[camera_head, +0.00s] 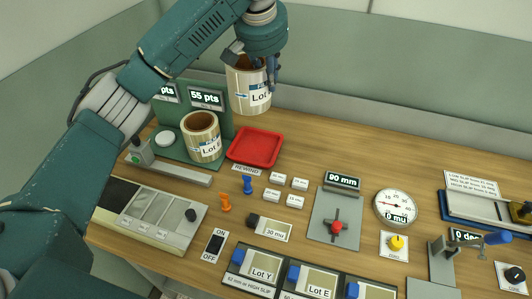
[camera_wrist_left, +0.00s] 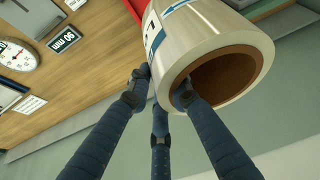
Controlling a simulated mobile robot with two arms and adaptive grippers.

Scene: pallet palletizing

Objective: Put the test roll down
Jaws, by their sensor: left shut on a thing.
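My left gripper (camera_head: 268,76) is shut on a roll (camera_head: 247,96) of clear film with a brown core and a "Lot" label. It holds the roll in the air, above and behind the red tray (camera_head: 257,147). In the left wrist view, the gripper's dark fingers (camera_wrist_left: 160,95) grip the wall of the roll (camera_wrist_left: 205,35), with one finger inside the core. The rest of the lot name is too small to read. The tray looks empty; a red edge of it (camera_wrist_left: 137,10) shows in the wrist view. My right gripper is not in view.
Another "Lot" roll (camera_head: 203,147) stands upright left of the tray, on a green stand (camera_head: 221,110) with a "55 pts" display. Blue (camera_head: 247,185) and orange (camera_head: 225,202) pegs and small white blocks (camera_head: 278,179) lie in front of the tray. Wood is clear right of the tray.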

